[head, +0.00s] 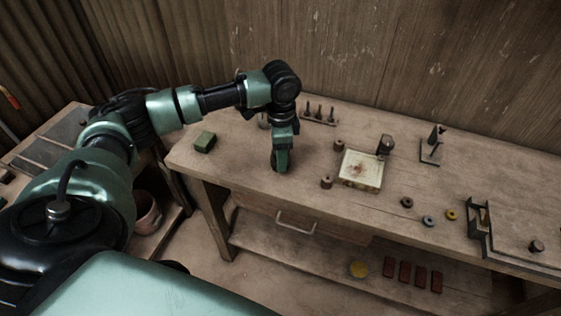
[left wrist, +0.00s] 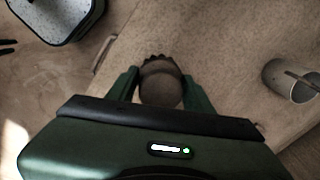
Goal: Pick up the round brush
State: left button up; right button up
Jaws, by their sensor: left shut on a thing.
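The round brush (left wrist: 160,84) shows in the left wrist view as a round brown body with a dark jagged edge at its far side. My left gripper (left wrist: 161,76) has one green finger on each side of it and is shut on it. In the head view my left gripper (head: 281,163) points down at the left part of the workbench, near its front edge. The brush is mostly hidden by the gripper there, and I cannot tell whether it touches the bench top. My right gripper is not in view.
A green block (head: 205,142) lies left of the gripper on the workbench (head: 235,170). A rack of pegs (head: 318,114) is behind, and a pale square plate (head: 361,171) with small brown cylinders is to the right.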

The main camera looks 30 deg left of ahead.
pick_arm(q)
notch_tip(320, 180, up, 17)
jog(key=b, duration=0.1)
jog(key=shift+f+b, duration=0.15)
jog(key=shift+b, duration=0.25)
